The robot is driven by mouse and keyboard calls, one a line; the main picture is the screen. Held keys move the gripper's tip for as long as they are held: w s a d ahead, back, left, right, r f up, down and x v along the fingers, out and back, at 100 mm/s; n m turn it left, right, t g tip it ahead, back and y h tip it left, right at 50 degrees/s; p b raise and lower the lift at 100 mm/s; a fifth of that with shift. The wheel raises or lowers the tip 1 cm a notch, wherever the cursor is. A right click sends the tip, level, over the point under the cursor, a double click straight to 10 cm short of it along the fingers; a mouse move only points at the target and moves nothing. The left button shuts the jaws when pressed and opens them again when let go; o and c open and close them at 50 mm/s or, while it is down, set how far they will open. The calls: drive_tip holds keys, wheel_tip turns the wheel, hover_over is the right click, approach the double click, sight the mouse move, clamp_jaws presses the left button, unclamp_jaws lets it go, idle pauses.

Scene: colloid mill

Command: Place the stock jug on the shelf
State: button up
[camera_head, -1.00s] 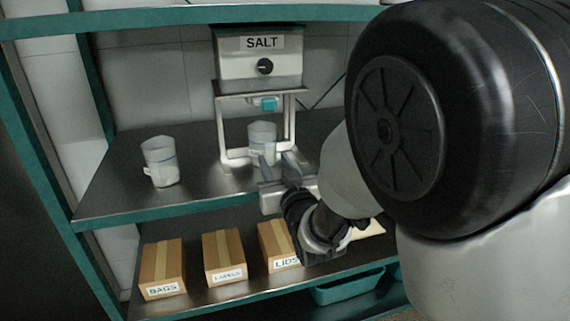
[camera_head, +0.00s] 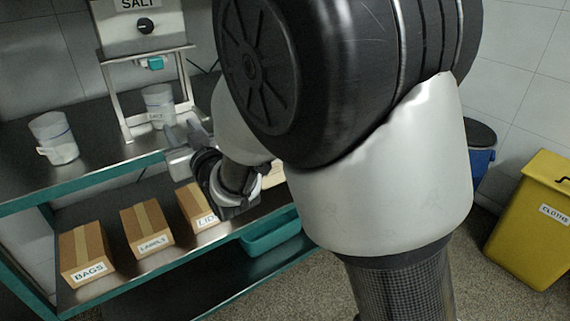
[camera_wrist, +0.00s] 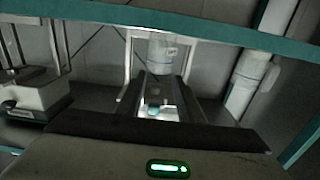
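A white translucent jug (camera_head: 159,107) with a small label stands upright under the salt dispenser (camera_head: 145,40) on the upper shelf (camera_head: 105,165). A second similar jug (camera_head: 54,140) stands to its left on the same shelf. I cannot read either label well enough to tell which is the stock jug. My gripper (camera_head: 184,134) is open and empty, just in front of the jug under the dispenser. In the wrist view a jug (camera_wrist: 161,53) shows beyond my spread, empty fingers (camera_wrist: 167,98).
Below are boxes marked BAGS (camera_head: 86,255), LABELS (camera_head: 147,230) and LIDS (camera_head: 197,207), and a teal tray (camera_head: 270,235). A yellow bin (camera_head: 535,220) and a blue bin (camera_head: 482,165) stand at right. The dispenser's frame (camera_head: 112,100) flanks the jug.

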drive_tip(key=s+d+r+m+g+h, duration=0.1)
drive_tip(key=s+d+m+g+h, duration=0.15)
drive_tip(key=d, duration=0.75)
drive_tip(key=s+d+r+m+g+h, duration=0.1)
drive_tip(key=s+d+h, duration=0.15)
drive_tip(key=d, duration=0.65)
drive_tip(key=s+d+f+m+g+h, duration=0.1)
drive_tip(key=s+d+g, duration=0.1)
drive_tip(key=s+d, duration=0.2)
drive_tip(key=s+d+f+g+h, duration=0.1)
drive_tip(key=s+d, duration=0.4)
drive_tip(key=s, duration=0.6)
drive_tip(key=s+d+f+m+g+h, duration=0.1)
drive_tip(key=s+d+g+h, duration=0.1)
drive_tip(key=s, duration=0.6)
drive_tip(key=shift+d+f+m+g, duration=0.35)
drive_tip(key=shift+d+g, duration=0.3)
drive_tip(key=shift+d, duration=0.6)
drive_tip(key=shift+a, duration=0.1)
drive_tip(key=shift+c, duration=0.4)
